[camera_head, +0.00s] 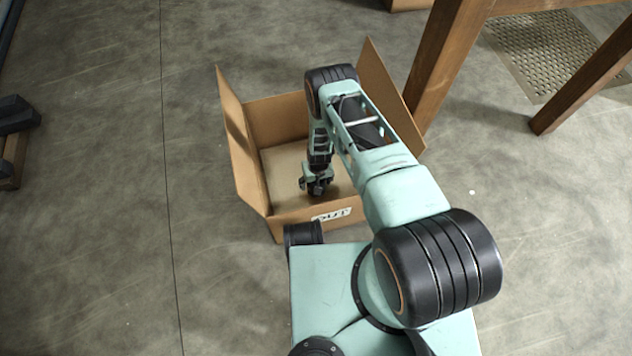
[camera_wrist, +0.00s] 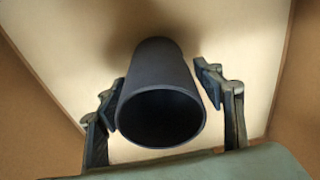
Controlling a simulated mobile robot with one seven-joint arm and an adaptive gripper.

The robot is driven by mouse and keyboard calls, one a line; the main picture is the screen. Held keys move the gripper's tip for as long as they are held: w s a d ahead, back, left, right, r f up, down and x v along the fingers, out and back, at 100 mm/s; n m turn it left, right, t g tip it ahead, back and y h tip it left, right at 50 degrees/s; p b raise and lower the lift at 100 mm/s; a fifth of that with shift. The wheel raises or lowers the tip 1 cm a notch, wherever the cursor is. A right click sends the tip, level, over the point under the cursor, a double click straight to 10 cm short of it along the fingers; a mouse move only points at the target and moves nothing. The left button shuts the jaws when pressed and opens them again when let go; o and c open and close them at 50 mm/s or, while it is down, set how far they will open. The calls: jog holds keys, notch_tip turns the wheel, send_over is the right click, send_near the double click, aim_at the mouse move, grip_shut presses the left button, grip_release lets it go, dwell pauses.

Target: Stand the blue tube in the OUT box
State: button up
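The blue tube (camera_wrist: 160,75) looks dark slate-blue in the wrist view, with its open round end facing the camera. It appears to stand upright on the floor of the OUT box. The cardboard OUT box (camera_head: 285,229) is open, its label on the near wall; its pale floor (camera_wrist: 245,40) also shows in the wrist view. My gripper (camera_head: 317,187) is down inside the box. Its fingers (camera_wrist: 160,85) are on either side of the tube, with a gap at the right finger; the left finger is close, and contact is unclear. In the head view my gripper hides the tube.
Box flaps stand up at the left (camera_head: 240,150) and right (camera_head: 385,85). A wooden frame with legs (camera_head: 440,65) is close behind the box at the right. Dark objects (camera_head: 15,115) are at the far left. The concrete floor left of the box is clear.

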jog(key=shift+r, duration=0.1)
notch_tip(320, 180, up, 12)
jog(key=s+p, duration=0.1)
jog(key=p, duration=0.4)
jog(key=shift+s+d, duration=0.15)
jog(key=shift+s, duration=0.05)
dwell(0.3)
